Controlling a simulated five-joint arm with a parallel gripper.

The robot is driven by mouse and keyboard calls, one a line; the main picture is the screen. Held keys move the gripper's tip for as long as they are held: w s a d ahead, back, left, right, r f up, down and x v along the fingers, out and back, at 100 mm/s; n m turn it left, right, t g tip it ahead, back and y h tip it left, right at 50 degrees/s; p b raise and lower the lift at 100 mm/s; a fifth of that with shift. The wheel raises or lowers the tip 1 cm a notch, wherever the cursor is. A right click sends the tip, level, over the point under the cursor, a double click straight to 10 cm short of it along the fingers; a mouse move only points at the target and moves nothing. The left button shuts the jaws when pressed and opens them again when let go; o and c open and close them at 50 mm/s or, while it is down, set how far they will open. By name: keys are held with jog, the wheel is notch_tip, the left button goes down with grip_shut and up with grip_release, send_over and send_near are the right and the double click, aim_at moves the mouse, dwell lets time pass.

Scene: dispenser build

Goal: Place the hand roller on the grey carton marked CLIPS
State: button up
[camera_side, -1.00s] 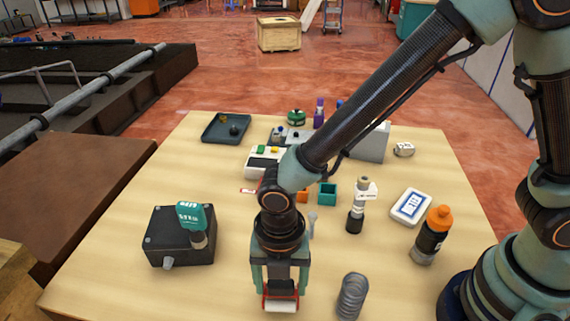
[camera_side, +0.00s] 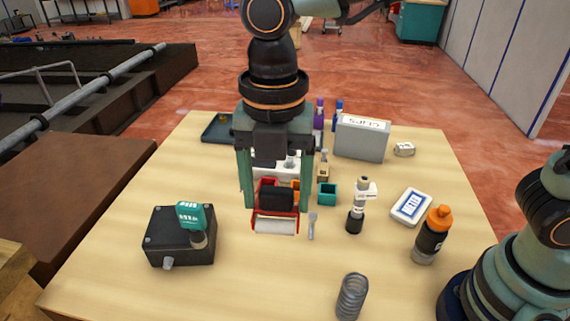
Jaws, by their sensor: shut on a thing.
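The hand roller (camera_side: 275,226) has a white cylinder, a red frame and a dark handle part. My gripper (camera_side: 277,208) is shut on it, one finger on each side, with the white cylinder facing down and toward the camera. It appears to be held above the table. The grey carton marked CLIPS (camera_side: 361,141) stands at the back right of the table, with its white label on the top face. Nothing lies on the carton's top. My gripper is in front of the carton and to its left in the picture.
A teal bin (camera_side: 327,193) and a silver-black tool (camera_side: 357,208) stand to the right of the roller. Purple and blue markers (camera_side: 319,112) stand left of the carton, a small white block (camera_side: 404,149) right of it. A spring (camera_side: 351,298) stands in front.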

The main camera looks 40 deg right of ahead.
jog(key=w+d+r+m, duration=0.3)
jog(key=w+d+m, duration=0.2)
jog(key=w+d, duration=0.45)
jog(key=w+d+r+m, duration=0.4)
jog(key=w+d+m, duration=0.1)
jog(key=w+d, duration=0.45)
jog(key=w+d+r+m, duration=0.15)
jog(key=d+m, duration=0.25)
jog(key=d, duration=0.8)
jog(key=m, duration=0.5)
send_over(375, 128)
notch_tip(375, 128, down, 18)
jog(key=shift+s+r, duration=0.1)
jog(key=shift+r, duration=0.05)
jog(key=shift+f, duration=0.25)
